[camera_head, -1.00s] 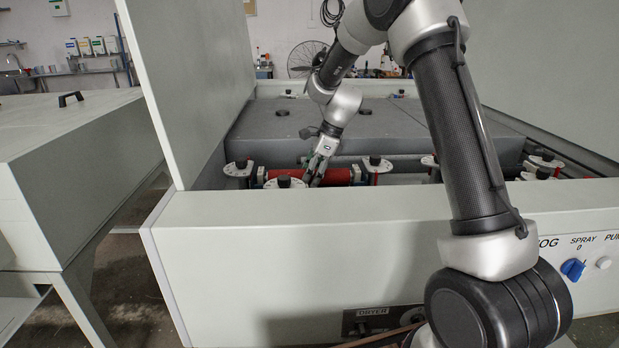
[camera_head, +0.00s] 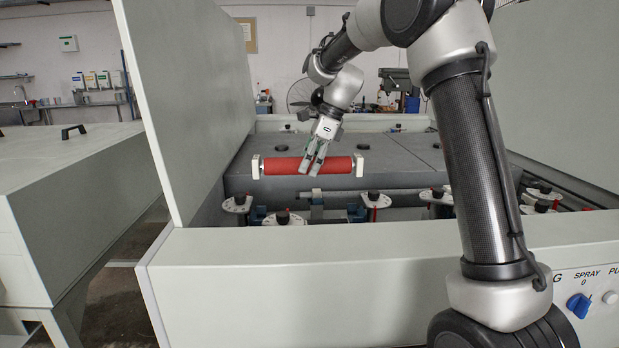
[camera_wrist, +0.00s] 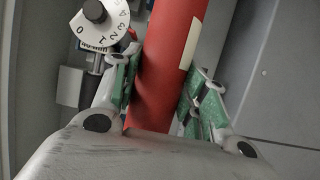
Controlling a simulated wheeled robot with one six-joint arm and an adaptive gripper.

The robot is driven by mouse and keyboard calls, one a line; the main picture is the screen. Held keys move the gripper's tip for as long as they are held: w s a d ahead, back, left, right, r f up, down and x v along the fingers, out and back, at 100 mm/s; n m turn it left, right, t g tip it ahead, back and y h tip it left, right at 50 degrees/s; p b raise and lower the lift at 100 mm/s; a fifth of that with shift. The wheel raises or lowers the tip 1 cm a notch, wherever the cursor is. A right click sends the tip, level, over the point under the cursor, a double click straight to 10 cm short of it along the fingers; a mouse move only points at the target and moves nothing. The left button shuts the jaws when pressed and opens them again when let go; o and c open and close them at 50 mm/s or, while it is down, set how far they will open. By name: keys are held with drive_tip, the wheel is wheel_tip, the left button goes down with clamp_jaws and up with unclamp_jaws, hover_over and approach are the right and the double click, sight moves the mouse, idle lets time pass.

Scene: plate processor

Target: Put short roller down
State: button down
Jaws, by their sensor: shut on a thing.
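The short roller (camera_head: 277,167) is red with pale end blocks. My gripper (camera_head: 313,164) is shut around its middle and holds it roughly level above the open machine, near the front edge of the grey cover. In the wrist view the red roller (camera_wrist: 168,75) runs between my gripper's two green-padded fingers (camera_wrist: 160,92), with a pale strip along its side. The part of the roller behind the fingers is hidden.
White numbered dials with black knobs (camera_head: 238,203) stand along the machine's front opening. The grey cover (camera_head: 390,160) lies behind. A tall panel (camera_head: 190,90) rises at the left. The white front wall (camera_head: 330,260) borders the opening.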

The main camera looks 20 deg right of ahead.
drive_tip(key=shift+r, duration=1.1)
drive_tip(key=shift+s, duration=0.1)
